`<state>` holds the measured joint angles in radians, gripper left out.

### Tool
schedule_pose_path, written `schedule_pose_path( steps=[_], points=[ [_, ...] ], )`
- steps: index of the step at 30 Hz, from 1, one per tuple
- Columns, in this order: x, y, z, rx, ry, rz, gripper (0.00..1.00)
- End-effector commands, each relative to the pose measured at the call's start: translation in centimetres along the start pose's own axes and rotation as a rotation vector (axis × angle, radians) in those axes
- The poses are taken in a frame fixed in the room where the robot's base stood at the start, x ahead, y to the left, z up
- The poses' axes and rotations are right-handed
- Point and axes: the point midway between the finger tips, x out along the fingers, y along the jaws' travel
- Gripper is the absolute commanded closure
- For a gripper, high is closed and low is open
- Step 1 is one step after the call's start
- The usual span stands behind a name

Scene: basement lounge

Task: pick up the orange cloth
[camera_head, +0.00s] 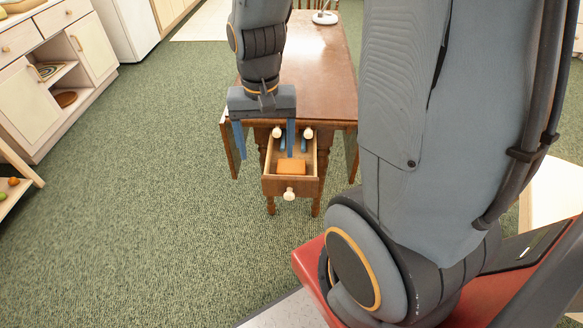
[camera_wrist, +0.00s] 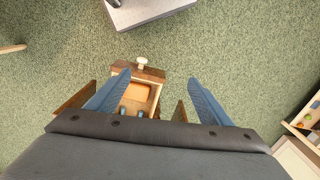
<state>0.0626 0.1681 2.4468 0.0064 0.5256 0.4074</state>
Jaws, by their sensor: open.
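The orange cloth (camera_head: 291,167) lies folded inside the open drawer (camera_head: 289,186) of a brown wooden table, near the drawer's front. It also shows in the wrist view as an orange patch (camera_wrist: 137,92) in the drawer (camera_wrist: 153,92). My gripper (camera_head: 264,146) is open and empty above the drawer, pointing down. In the head view one blue finger is left of the drawer and the other is in front of its inside. In the wrist view the drawer and cloth appear between the fingers (camera_wrist: 153,88), nearer the left one.
Blue-handled items (camera_head: 283,142) lie at the back of the drawer. The table top (camera_head: 325,75) is mostly bare, with a white round base (camera_head: 325,18) at its far end. A cream cabinet (camera_head: 30,100) stands at the left. Green carpet is clear around the drawer.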

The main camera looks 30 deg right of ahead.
Motion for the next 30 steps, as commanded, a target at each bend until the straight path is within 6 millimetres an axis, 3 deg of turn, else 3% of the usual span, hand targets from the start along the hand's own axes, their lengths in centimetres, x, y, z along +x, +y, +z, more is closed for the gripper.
schedule_pose_path(
  steps=[9, 16, 22, 30],
  points=[
    [6.5, 2.4, -9.2, 0.881, -0.005, 0.007, 0.27],
    [12.0, 5.1, -13.6, 1.432, -0.001, 0.006, 0.27],
    [14.5, 6.4, -15.1, 1.660, 0.002, 0.003, 0.27],
    [16.7, 6.5, -15.2, 1.689, 0.002, 0.004, 0.27]
  ],
)
